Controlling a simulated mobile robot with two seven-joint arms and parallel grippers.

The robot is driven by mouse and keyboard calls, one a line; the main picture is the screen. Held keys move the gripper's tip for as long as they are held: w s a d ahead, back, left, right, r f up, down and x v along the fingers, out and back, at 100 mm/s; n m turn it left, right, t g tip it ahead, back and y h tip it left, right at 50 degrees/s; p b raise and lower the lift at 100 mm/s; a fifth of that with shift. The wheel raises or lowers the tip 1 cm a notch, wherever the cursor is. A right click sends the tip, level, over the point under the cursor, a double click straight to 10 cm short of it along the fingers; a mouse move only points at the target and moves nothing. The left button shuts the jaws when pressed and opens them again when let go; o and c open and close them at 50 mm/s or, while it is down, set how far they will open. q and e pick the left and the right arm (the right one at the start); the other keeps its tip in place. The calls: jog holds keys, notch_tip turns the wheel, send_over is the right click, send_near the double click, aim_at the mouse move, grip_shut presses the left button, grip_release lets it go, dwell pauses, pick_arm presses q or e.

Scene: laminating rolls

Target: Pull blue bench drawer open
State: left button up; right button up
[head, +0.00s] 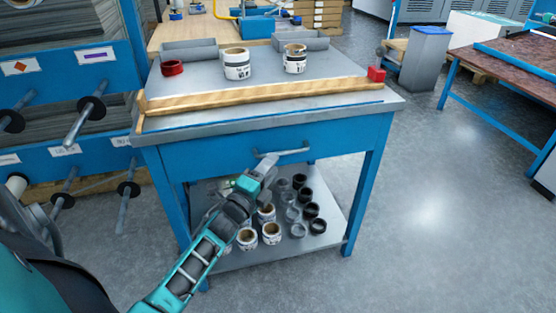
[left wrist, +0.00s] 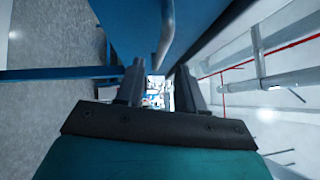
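The blue bench drawer (head: 225,150) sits under the grey bench top and looks shut, its front flush with the frame. Its grey bar handle (head: 292,151) runs across the front. My left gripper (head: 268,165) is at the left end of the handle and covers part of it. In the left wrist view the two fingers of my left gripper (left wrist: 159,88) stand apart with a gap between them. The handle (left wrist: 172,35) runs down toward that gap beside the blue drawer front (left wrist: 125,25). I cannot tell whether it lies between the fingertips. My right gripper is not in view.
The bench top holds white-labelled rolls (head: 237,65), a red roll (head: 172,68), a wooden strip (head: 255,96) and a red block (head: 376,74). Several rolls stand on the lower shelf (head: 325,225). A blue rack with pegs (head: 85,115) is at left.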

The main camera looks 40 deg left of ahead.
pick_arm(q)
jog(key=shift+w+a+r+b, duration=0.1)
jog(key=shift+w+r+b, duration=0.1)
jog(key=shift+w, duration=0.95)
jog(key=shift+w+a+r+b, duration=0.1)
jog(key=shift+w+b, duration=0.05)
jog(key=shift+w, duration=0.95)
grip_shut()
